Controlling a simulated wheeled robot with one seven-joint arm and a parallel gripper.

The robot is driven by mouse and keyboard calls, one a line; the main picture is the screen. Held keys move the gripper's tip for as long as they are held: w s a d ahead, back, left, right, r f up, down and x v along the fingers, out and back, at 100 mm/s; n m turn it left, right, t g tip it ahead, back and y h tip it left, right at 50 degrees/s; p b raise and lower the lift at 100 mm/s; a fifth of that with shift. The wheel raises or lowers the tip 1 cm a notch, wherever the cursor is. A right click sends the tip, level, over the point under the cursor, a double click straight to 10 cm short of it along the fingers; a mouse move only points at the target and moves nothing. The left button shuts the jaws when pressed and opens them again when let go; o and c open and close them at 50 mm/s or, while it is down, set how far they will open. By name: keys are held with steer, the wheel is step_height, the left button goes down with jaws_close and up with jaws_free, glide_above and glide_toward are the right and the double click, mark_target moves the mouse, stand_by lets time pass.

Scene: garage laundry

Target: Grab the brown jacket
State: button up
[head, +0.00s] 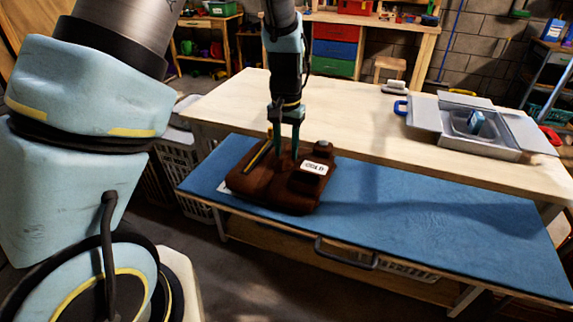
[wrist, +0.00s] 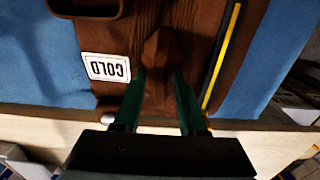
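The brown jacket (head: 258,190) lies folded on the blue mat at the left part of the bench's lower front shelf. It has a white label reading "COLD" (wrist: 106,67) and a yellow-and-black strip along one side. My gripper (head: 286,150) points down over the jacket's back part. In the wrist view my gripper (wrist: 160,82) has its two green fingers apart, with a raised brown fold of the jacket (wrist: 160,55) between the tips. I cannot tell whether the fingers touch the fold.
The blue mat (head: 430,215) is clear to the right of the jacket. The wooden bench top (head: 340,115) rises behind, with a grey open box (head: 455,140) at its right. A white basket (head: 195,205) stands at the left, and a dark handle (head: 345,255) juts from the front edge.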

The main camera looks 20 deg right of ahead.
jaws_close()
stand_by(1.0)
